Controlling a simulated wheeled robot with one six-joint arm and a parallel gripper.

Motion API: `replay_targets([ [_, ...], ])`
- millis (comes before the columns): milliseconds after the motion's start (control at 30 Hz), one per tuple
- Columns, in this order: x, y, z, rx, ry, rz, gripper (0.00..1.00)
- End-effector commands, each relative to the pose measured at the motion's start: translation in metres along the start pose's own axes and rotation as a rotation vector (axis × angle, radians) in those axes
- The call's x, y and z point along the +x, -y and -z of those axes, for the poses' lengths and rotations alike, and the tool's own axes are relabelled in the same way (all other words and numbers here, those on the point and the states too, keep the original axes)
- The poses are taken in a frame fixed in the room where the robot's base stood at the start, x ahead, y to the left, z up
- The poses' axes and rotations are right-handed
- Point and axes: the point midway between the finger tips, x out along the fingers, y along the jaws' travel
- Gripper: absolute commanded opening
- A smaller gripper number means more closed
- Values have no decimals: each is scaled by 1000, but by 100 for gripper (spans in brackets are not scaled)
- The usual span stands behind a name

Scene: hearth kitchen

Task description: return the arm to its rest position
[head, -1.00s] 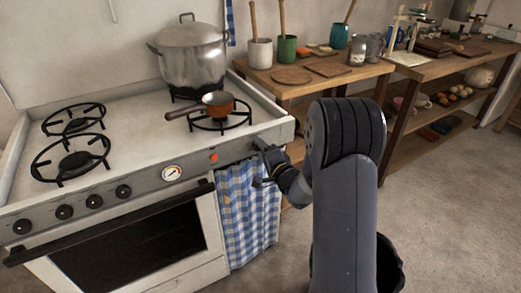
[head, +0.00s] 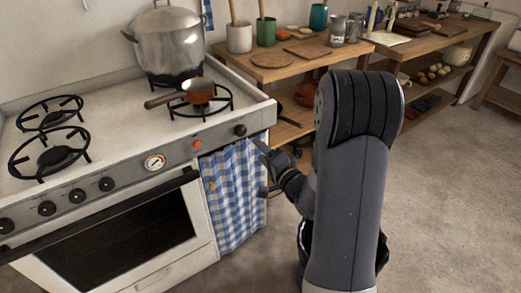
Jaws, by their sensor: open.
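My arm rises at the right of the middle in the head view, bent at a dark ribbed joint. My gripper (head: 261,169) is in front of the stove's right front corner, beside the blue checked cloth (head: 233,190). Its jaws are apart, with nothing visible between them. The stove's rightmost knob (head: 240,130) shows just above and left of the gripper, apart from it.
A wooden shelf table (head: 305,52) stands behind my arm. Open floor (head: 450,200) lies to the right.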

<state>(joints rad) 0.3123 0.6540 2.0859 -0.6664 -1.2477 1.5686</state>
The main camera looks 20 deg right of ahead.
Motion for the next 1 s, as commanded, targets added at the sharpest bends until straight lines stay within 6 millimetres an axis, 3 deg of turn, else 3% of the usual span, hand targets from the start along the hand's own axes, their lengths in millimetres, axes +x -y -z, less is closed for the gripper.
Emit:
replay_targets([
  [267, 23, 0, -1, -1, 2, 2, 57],
  [700, 99, 0, 0, -1, 1, 2, 57],
  [833, 110, 0, 0, -1, 1, 2, 57],
  [1000, 109, 0, 0, -35, 0, 1, 57],
])
